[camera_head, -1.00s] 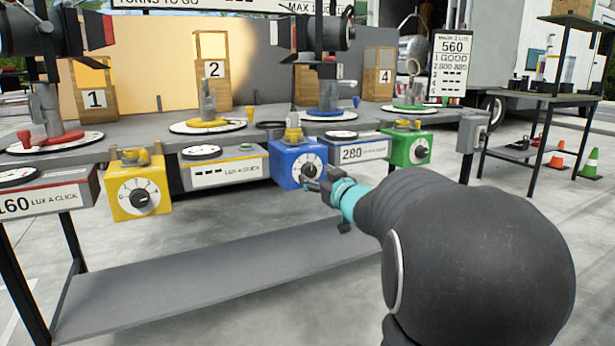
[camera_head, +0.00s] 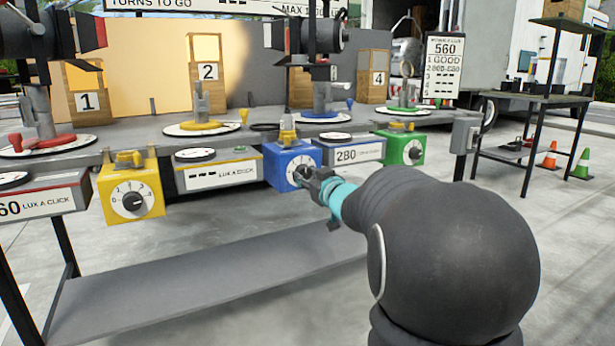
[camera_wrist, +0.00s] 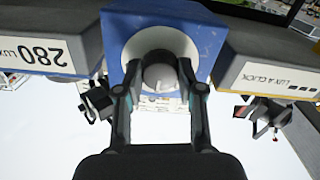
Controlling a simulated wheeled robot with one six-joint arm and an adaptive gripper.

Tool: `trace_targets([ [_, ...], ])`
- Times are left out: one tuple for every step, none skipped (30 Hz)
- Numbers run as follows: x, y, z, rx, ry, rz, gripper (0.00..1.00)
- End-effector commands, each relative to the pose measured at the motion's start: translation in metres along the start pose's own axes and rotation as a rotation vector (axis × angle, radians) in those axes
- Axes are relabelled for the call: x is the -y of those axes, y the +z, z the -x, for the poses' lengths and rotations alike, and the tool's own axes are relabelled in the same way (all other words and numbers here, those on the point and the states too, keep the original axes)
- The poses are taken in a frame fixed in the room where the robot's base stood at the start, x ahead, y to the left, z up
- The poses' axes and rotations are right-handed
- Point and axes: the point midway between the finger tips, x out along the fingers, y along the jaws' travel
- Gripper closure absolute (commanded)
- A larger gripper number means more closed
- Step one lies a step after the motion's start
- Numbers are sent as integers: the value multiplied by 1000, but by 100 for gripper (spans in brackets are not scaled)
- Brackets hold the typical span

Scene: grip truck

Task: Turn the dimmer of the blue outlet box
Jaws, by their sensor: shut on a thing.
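The blue outlet box (camera_head: 285,158) hangs at the front edge of the grey bench, with a round white dial on its face. In the head view the gripper covers part of the knob and dial.
A yellow outlet box (camera_head: 130,190) hangs to the left and a green one (camera_head: 403,148) to the right. White meters labelled LUX A CLICK (camera_head: 222,172) and 280 (camera_head: 360,152) flank the blue box. A grey lower shelf (camera_head: 200,268) runs beneath the bench.

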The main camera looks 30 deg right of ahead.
Motion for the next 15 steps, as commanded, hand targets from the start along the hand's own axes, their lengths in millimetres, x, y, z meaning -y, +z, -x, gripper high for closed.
trace_targets([
  [0, -1, 0, 0, 0, -8, 97],
  [0, -2, 0, 0, 0, -16, 97],
  [-1, -2, 0, 0, 0, -28, 97],
  [-1, -2, 0, 0, 0, -40, 97],
  [-1, -3, 0, 1, 0, -52, 97],
  [-1, -3, 0, 1, 0, -70, 97],
  [-1, -4, 0, 2, 0, -86, 97],
  [-1, -4, 0, 2, 0, -105, 97],
  [-1, -5, 0, 2, 1, -131, 97],
  [-1, -5, 0, 2, 1, -153, 97],
  [-1, -5, 0, 2, 0, -175, 97],
  [-1, -5, 0, 3, 0, -207, 97],
  [-1, -5, 0, 3, 1, -231, 97],
  [-1, -5, 0, 3, 1, -255, 97],
  [-1, -5, 0, 2, 0, -287, 97],
])
